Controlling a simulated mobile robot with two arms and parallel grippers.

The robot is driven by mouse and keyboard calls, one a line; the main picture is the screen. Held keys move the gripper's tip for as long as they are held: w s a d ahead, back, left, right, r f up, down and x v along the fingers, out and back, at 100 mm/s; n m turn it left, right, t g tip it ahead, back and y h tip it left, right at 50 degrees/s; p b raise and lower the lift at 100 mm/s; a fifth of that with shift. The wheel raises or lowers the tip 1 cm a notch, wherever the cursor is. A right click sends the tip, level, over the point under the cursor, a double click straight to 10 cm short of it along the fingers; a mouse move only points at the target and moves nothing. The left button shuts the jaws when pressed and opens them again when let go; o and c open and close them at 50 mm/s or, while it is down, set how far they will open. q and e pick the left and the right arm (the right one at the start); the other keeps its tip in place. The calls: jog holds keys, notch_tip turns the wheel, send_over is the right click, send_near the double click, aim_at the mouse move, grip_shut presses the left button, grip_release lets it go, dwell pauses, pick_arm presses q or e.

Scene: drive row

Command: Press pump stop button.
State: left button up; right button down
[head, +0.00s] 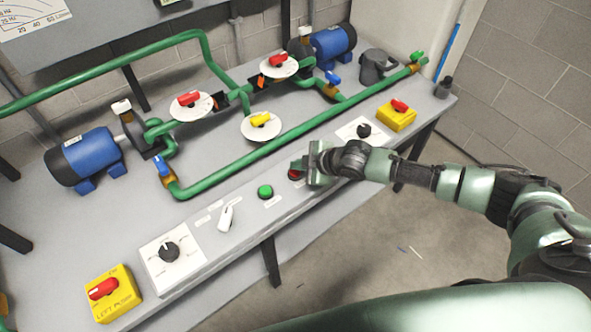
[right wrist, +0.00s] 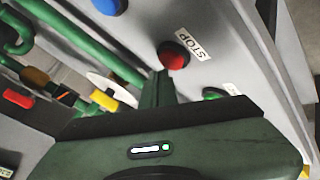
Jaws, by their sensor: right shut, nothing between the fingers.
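The red stop button (head: 294,174) sits on the sloped front panel of the bench, partly hidden behind my right gripper in the head view. My left gripper is not in view.
A green button (head: 265,191), a white switch lever (head: 226,217) and black knobs (head: 169,251) line the same panel. Yellow boxes with red switches stand at the left (head: 125,292) and right (head: 398,121) ends. Green pipes (head: 270,147) run behind the panel.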

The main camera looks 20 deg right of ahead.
aim_at(298, 173)
jog(key=shift+f, duration=0.15)
jog(key=shift+f, duration=0.4)
dwell(0.5)
jog(key=shift+r+p, duration=0.5)
jog(key=shift+r, duration=0.15)
notch_tip(298, 173, up, 6)
jog(key=p, duration=0.6)
dwell(0.4)
